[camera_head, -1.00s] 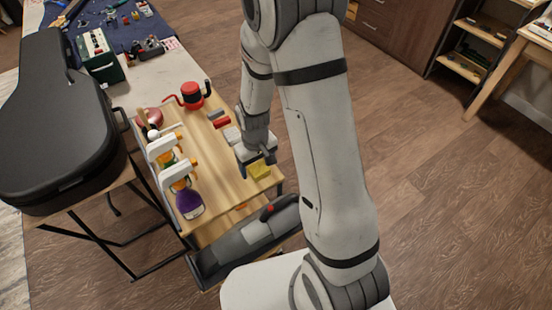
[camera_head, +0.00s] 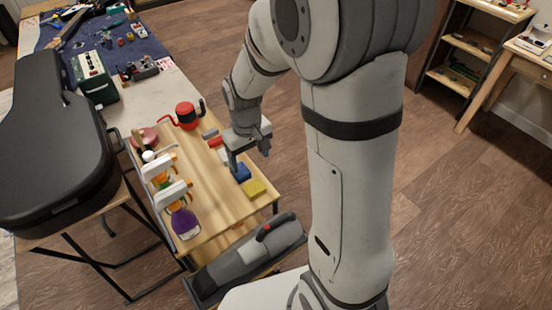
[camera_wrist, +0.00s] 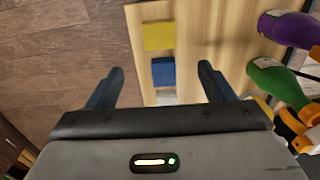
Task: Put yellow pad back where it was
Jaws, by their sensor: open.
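The yellow pad (camera_head: 254,188) lies flat on the wooden cart top near its front right corner. It also shows at the top of the wrist view (camera_wrist: 158,36). A blue pad (camera_head: 241,172) lies just behind it in a row, and also shows in the wrist view (camera_wrist: 163,72). My gripper (camera_head: 250,158) is above the cart's right edge, raised over the row of pads. In the wrist view its two fingers (camera_wrist: 160,82) are spread wide with nothing held between them. The yellow pad is apart from the fingers.
A black guitar case (camera_head: 60,140) lies to the left. The cart's middle (camera_head: 208,190) is clear.

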